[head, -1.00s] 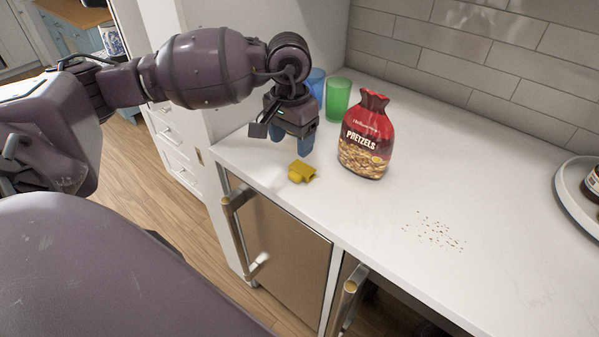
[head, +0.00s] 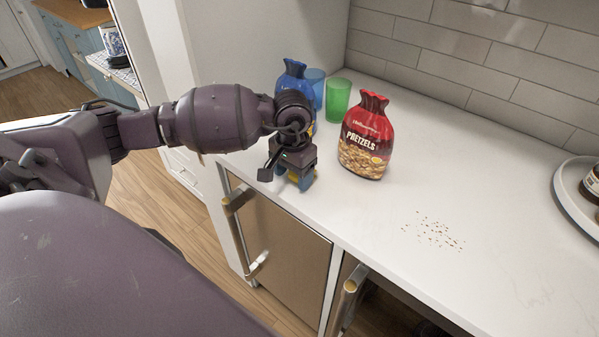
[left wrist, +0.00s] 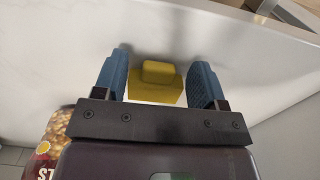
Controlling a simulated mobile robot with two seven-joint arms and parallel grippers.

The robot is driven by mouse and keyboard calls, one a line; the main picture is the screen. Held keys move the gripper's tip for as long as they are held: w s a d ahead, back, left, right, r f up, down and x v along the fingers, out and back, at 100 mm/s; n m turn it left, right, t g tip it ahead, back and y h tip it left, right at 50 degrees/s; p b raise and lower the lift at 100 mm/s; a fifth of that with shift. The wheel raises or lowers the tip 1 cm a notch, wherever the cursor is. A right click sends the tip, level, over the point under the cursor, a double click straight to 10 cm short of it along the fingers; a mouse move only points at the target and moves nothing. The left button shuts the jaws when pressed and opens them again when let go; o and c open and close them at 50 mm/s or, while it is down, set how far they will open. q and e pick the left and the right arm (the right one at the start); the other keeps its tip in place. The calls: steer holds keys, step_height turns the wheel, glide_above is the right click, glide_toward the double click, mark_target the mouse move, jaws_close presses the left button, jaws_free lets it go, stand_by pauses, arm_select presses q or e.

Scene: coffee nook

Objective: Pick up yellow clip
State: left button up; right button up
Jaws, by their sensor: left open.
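The yellow clip (left wrist: 156,84) lies on the white counter, and in the left wrist view it sits between the two blue fingers of my left gripper (left wrist: 157,82). A gap shows on each side of the clip, so the fingers do not appear to press on it. In the head view my left gripper (head: 295,178) is low over the counter near its front edge, pointing down. There it hides most of the clip, with only a bit of yellow (head: 293,177) showing. My right gripper is not in view.
A red pretzel bag (head: 366,140) stands right of my left gripper. A blue bag (head: 294,77), a blue cup (head: 317,84) and a green cup (head: 338,100) stand behind. Crumbs (head: 435,232) and a round tray (head: 566,196) are farther right. The middle counter is otherwise clear.

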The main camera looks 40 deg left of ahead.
mark_target(293, 177)
arm_select(q)
steer(key=shift+f, duration=0.15)
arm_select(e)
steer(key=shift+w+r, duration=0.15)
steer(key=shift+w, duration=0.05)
arm_select(q)
steer(key=c, duration=1.1)
steer(key=shift+o, duration=0.2)
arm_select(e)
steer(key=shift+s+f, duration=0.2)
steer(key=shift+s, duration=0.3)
arm_select(q)
step_height(293, 177, up, 20)
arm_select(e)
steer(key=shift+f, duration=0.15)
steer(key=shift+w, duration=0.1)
